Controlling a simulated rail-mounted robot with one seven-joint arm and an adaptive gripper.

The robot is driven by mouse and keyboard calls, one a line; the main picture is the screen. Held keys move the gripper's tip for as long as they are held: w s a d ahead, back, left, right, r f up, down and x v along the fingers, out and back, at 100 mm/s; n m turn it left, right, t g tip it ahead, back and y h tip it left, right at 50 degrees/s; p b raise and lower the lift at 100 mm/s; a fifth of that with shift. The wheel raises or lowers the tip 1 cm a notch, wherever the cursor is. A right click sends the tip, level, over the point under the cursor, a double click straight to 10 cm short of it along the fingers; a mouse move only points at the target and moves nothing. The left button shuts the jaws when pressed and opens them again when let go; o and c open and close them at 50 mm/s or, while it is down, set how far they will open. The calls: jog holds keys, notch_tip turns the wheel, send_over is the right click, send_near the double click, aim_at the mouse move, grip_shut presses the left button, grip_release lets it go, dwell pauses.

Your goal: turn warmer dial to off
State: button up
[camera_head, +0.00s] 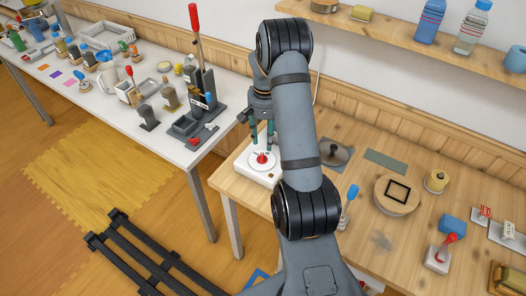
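A white box-shaped unit (252,172) stands on the near left corner of the wooden table. On its top is a round white face with a red knob (263,158), which looks like the warmer dial. A small red spot shows on the box's front edge. The markings are too small to read, so I cannot tell the dial's setting. My gripper (262,143) points down just above the red knob. Its two greenish fingers are apart, one on each side over the round face. I cannot tell whether they touch the knob.
A dark square plate with a knob (335,153) stands right of the unit, partly behind my arm. A blue-topped tool (349,199) and round wooden board (397,194) are farther right. The white table (185,157) at left holds a tall red-handled lever stand (195,50).

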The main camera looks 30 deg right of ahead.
aim_at(263, 155)
notch_tip(263, 155, down, 7)
jog(key=shift+w+r+p, duration=0.1)
jog(key=shift+p, duration=0.6)
jog(key=shift+a+f, duration=0.15)
jog(key=shift+f, duration=0.25)
jog(key=shift+c, duration=0.7)
grip_shut()
jog(key=shift+w, duration=0.1)
